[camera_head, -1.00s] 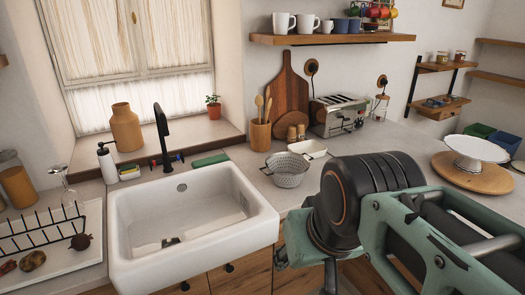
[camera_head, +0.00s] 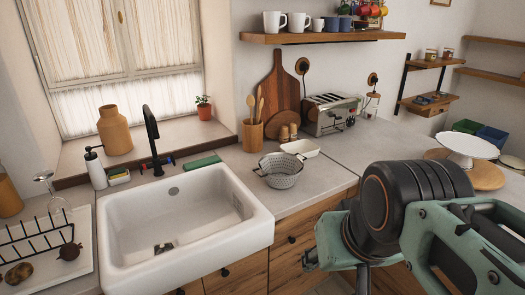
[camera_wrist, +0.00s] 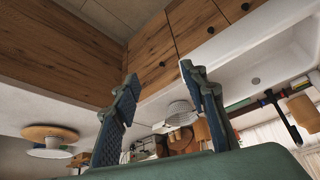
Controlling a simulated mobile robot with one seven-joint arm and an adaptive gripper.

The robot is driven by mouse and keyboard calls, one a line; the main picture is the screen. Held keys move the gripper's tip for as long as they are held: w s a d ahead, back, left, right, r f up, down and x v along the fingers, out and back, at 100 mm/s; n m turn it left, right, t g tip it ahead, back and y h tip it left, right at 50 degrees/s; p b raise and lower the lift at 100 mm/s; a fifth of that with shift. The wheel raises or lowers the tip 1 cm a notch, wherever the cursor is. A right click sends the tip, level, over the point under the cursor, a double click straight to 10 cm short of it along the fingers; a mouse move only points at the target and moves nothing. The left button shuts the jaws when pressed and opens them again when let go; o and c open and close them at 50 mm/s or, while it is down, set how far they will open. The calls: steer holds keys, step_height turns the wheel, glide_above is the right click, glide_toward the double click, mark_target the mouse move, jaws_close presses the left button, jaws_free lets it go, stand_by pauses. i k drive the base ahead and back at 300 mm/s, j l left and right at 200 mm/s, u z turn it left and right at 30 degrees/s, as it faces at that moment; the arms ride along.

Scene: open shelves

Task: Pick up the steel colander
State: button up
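The steel colander (camera_head: 281,170) is a grey perforated bowl with handles. It stands upright on the counter just right of the sink, in front of a white dish. In the wrist view the colander (camera_wrist: 181,113) shows upside down, between the two fingers and well beyond them. My gripper (camera_wrist: 165,88) is open and empty, its fingers wide apart. In the head view my arm fills the lower right, and the fingertips are not clearly seen there. The gripper is apart from the colander.
The white sink (camera_head: 180,225) lies left of the colander. A white dish (camera_head: 300,148), a utensil pot (camera_head: 252,135) and a toaster (camera_head: 331,113) stand behind it. A mug shelf (camera_head: 320,37) hangs above. Counter to the colander's right is clear. Wooden cabinets (camera_wrist: 75,50) are below.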

mark_target(281, 171)
steer(key=i+l+u, duration=0.15)
steer(key=i, duration=0.3)
steer(key=i+l+u, duration=0.15)
steer(key=i, duration=0.3)
